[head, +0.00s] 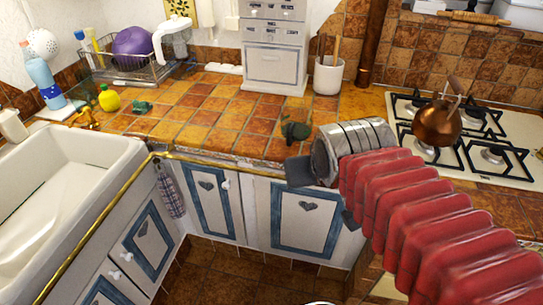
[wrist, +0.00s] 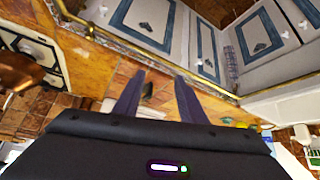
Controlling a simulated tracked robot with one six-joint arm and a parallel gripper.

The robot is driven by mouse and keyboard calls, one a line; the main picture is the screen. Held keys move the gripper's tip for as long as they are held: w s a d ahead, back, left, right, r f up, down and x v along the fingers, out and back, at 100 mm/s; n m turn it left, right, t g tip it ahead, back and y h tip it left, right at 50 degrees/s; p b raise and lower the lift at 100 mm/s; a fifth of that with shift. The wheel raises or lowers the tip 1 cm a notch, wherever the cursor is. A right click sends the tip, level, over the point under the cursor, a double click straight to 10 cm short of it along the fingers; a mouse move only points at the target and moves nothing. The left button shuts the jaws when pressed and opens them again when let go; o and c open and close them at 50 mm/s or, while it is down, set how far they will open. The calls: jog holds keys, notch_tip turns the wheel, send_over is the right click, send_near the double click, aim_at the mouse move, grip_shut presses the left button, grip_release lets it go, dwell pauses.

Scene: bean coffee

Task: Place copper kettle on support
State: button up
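The copper kettle (head: 437,122) stands upright on the left part of the white gas hob (head: 513,132), over a burner. Part of it also shows at the left edge of the wrist view (wrist: 20,72). My gripper (head: 322,195) is out over the counter's front edge, left of the kettle and apart from it. My red arm sleeve hides the area in front of the hob. I cannot tell which part is the support.
The tiled counter (head: 185,125) is mostly free in the middle. A small dark green object (head: 295,131) lies near its front edge. A utensil pot (head: 328,75) and a white oven-like unit (head: 273,50) stand behind. A sink (head: 60,190), bottle (head: 45,80) and dish rack (head: 130,62) are left.

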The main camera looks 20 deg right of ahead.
jog(key=s+a+f+n+g+y, duration=0.1)
jog(key=s+a, duration=0.4)
jog(key=shift+s+f, duration=0.15)
jog(key=shift+f, duration=0.2)
